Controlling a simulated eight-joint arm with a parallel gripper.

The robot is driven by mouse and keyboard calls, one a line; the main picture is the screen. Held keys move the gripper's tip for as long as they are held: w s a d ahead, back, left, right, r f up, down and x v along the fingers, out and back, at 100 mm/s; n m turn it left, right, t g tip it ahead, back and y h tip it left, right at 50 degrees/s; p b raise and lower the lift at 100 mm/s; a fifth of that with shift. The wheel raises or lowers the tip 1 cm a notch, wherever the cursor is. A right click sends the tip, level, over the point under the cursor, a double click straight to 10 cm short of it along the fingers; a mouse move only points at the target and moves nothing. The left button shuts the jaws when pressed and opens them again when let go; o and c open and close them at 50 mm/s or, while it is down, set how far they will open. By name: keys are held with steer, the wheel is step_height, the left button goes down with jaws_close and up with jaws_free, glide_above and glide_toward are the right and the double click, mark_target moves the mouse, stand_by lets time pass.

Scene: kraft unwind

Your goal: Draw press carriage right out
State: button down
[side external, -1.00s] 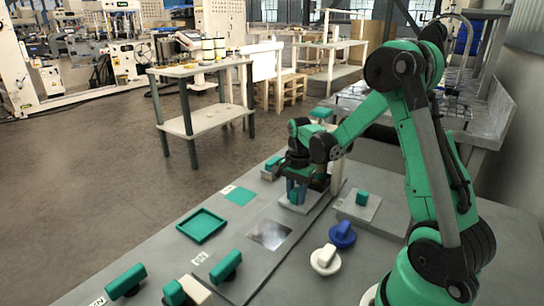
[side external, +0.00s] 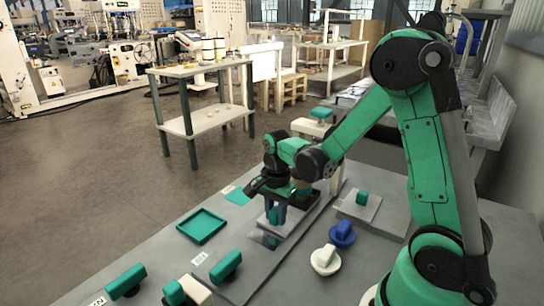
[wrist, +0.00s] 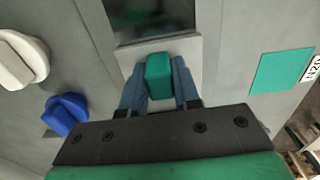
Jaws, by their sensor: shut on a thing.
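The press carriage is a pale plate (wrist: 188,52) with a green block handle (wrist: 159,75) standing on it. In the wrist view my gripper (wrist: 160,88) has its two blue fingers on either side of the handle and is shut on it. In the side view my gripper (side external: 275,214) points down over the carriage, which sits on a long grey track strip (side external: 305,221). The carriage lies beside a dark glossy square (wrist: 150,18) in the track and partly covers it in the side view. My fingers hide part of the handle there.
A blue knob (side external: 342,234) and a white knob (side external: 325,260) stand right of the track. A plate with a green block (side external: 361,198) lies behind them. A green tray (side external: 201,226) and a green square (side external: 239,196) lie to the left. Green handles (side external: 226,265) stand in front.

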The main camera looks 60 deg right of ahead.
steer(key=a, duration=0.7)
steer(key=c, duration=0.6)
jaws_free()
steer(key=shift+c, duration=0.2)
steer(key=shift+r, duration=2.8)
